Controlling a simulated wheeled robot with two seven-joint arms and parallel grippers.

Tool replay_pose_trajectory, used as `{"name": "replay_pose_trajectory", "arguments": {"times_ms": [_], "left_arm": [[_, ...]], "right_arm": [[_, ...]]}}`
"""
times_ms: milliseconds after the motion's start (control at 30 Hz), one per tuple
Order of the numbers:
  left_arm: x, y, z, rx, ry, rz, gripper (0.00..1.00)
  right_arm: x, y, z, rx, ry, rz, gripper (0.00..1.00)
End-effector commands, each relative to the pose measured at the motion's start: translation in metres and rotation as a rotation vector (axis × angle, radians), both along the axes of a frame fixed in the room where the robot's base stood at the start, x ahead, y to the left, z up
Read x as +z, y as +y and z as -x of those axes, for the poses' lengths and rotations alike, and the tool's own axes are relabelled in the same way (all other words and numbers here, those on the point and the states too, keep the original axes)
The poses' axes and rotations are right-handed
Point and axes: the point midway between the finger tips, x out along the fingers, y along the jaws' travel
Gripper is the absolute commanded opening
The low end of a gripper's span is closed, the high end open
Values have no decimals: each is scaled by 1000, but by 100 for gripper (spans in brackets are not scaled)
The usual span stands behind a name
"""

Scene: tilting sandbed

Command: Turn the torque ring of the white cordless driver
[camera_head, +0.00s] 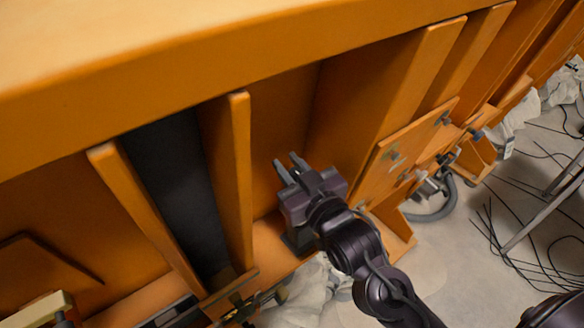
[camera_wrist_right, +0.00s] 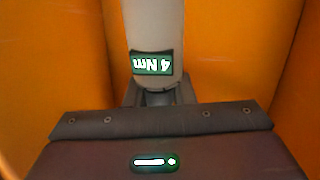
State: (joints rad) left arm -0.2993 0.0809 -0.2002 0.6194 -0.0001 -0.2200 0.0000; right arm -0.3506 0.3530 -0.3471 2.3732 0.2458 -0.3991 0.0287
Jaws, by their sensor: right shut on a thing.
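The white cordless driver (camera_wrist_right: 153,25) shows in the right wrist view as a pale upright body at the top centre. A small green-lit display (camera_wrist_right: 152,64) on it reads "4 Nm" upside down. Below the display is a dark grey ring (camera_wrist_right: 157,98), partly hidden behind my gripper's front edge. My right gripper (camera_wrist_right: 157,92) has a finger on each side of this ring and is shut on it. In the head view my right gripper (camera_head: 287,168) reaches up-left between the orange panels; I cannot make out the driver there. My left gripper is not in view.
Orange uprights (camera_head: 241,180) stand left of the right gripper, and a large orange beam (camera_head: 150,70) crosses above. A dark slot panel (camera_head: 175,185) lies further left. An orange plate (camera_head: 405,160) is close on the right. Cables and a metal leg stand on the floor at right.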

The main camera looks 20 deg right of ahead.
Motion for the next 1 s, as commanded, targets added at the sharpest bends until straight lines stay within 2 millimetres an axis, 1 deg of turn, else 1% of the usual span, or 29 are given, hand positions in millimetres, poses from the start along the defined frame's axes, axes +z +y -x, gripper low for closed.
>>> {"name": "replay_pose_trajectory", "arguments": {"times_ms": [200, 400, 967, 1000], "left_arm": [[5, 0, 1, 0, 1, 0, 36], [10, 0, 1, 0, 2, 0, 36], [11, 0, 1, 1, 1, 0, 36], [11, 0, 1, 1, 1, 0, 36]], "right_arm": [[0, 1, 0, 129, 8, 5, 0], [0, 3, 1, 202, 11, -1, 0], [-1, 4, 1, 232, 12, -6, 0], [-1, 4, 1, 232, 12, -6, 27]]}}
